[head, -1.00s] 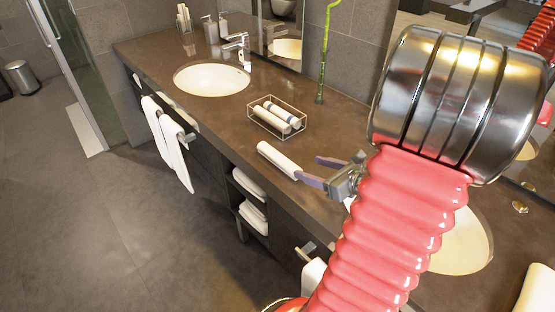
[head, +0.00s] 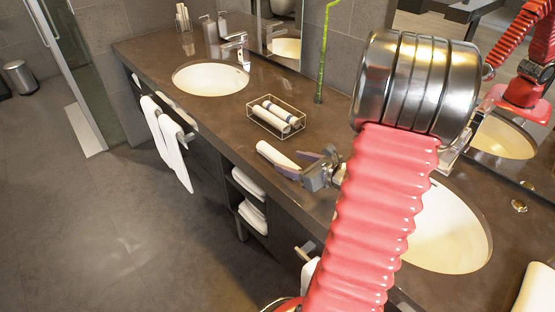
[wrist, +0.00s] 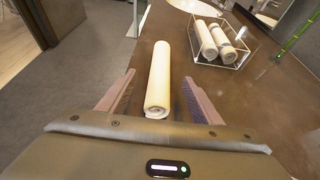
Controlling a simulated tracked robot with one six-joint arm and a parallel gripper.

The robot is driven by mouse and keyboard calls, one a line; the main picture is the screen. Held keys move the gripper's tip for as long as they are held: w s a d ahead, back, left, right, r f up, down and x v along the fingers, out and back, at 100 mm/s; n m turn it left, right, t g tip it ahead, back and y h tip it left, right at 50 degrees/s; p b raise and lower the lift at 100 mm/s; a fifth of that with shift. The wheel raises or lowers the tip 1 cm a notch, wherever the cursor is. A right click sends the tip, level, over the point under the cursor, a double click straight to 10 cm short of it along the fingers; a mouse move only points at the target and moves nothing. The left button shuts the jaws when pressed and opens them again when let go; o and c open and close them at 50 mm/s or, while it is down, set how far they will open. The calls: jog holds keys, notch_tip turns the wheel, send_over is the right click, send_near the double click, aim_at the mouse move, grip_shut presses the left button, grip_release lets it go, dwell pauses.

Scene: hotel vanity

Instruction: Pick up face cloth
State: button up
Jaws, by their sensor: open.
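The face cloth (wrist: 159,80) is a white rolled cloth lying on the brown vanity counter near its front edge. It also shows in the head view (head: 276,155), partly hidden by a finger at its right end. My gripper (wrist: 158,92) is open, with one purple-grey finger on each side of the roll's near end in the wrist view. In the head view my gripper (head: 301,164) is at the right end of the roll, low over the counter. I cannot tell whether the fingers touch the cloth.
A clear box (head: 276,119) with rolled cloths stands behind the face cloth. A green bamboo stalk (head: 323,60) rises near the mirror. Sinks lie to the left (head: 211,79) and right (head: 447,232). The counter's front edge is close by.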

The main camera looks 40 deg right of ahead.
aim_at(282, 160)
jog(key=shift+w+f, duration=0.1)
jog(key=shift+w, duration=0.1)
jog(key=shift+x, duration=2.55)
jog(key=shift+a+f, duration=0.1)
jog(key=shift+c, duration=0.3)
jog(key=c, duration=1.1)
